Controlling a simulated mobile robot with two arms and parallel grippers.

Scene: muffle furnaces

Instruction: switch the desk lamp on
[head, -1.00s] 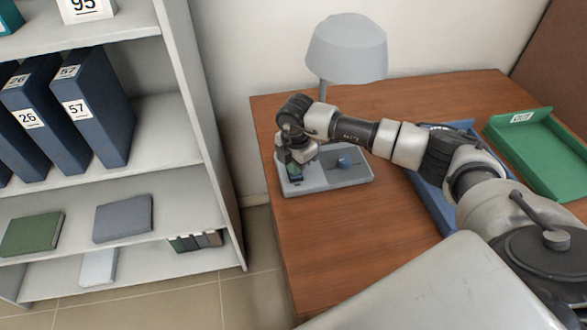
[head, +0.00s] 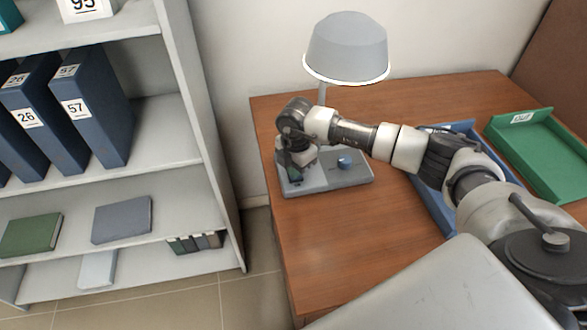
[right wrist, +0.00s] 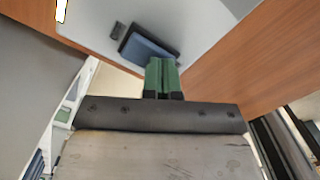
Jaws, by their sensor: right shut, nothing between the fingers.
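The desk lamp stands at the back left of the wooden desk. Its grey shade (head: 346,45) has a bright lower rim in the head view, so the lamp looks lit. In the right wrist view a dark blue switch (right wrist: 150,48) sits on the base. My right gripper (head: 295,174) points down over the left part of the base, shut and empty. Its green fingertips (right wrist: 162,66) are right beside the switch; I cannot tell whether they touch. My left gripper is not in view.
A blue tray (head: 432,203) lies partly under my right arm. A green tray (head: 540,150) lies at the desk's right. A grey shelf unit (head: 205,130) with blue binders (head: 100,115) stands left of the desk. The desk front left is clear.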

